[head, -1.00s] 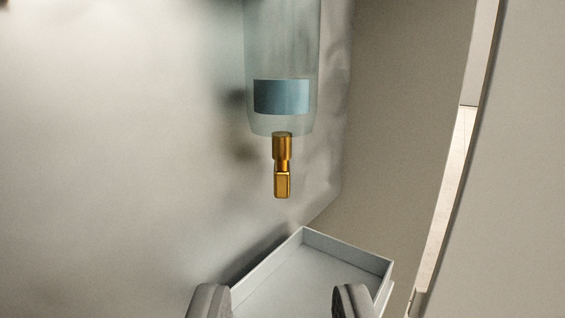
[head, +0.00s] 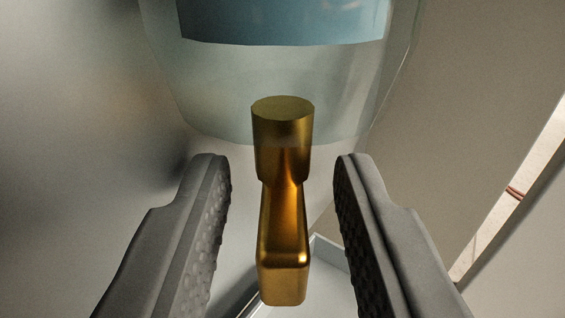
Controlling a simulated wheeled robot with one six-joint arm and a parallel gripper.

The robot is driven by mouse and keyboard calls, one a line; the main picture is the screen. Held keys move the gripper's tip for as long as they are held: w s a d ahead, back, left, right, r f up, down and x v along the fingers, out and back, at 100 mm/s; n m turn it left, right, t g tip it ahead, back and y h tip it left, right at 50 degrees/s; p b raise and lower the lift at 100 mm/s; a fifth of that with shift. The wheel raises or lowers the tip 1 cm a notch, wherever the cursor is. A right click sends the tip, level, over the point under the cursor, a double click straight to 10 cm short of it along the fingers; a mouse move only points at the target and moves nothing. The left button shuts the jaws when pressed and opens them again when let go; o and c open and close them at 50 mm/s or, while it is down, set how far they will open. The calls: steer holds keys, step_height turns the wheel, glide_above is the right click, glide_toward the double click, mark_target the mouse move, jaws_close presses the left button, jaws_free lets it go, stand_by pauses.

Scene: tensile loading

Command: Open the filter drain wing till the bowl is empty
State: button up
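The brass drain wing (head: 284,235) hangs below the clear filter bowl (head: 270,95), its round stem (head: 283,140) meeting the bowl's bottom. Blue water (head: 283,20) shows in the bowl at the top of the view. My gripper (head: 284,170) is open, with one grey ridged finger on each side of the brass wing. A gap shows between each finger and the wing, so neither finger touches it.
A pale tray (head: 330,256) lies below the wing, mostly hidden behind it. A grey wall (head: 70,110) is on the left and a beige panel (head: 455,120) on the right.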

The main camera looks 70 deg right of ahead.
steer(key=shift+c, duration=0.4)
jaws_close()
steer(key=shift+d+t, duration=0.1)
steer(key=shift+t, duration=0.2)
steer(key=shift+s+d+n+t+y, duration=0.1)
steer(key=shift+s+n+t+y, duration=0.1)
steer(key=shift+n+t+y, duration=0.75)
steer(key=shift+s+d+n+t+y, duration=0.1)
steer(key=shift+n+t+y, duration=1.55)
steer(key=shift+t, duration=0.5)
steer(key=shift+n, duration=0.3)
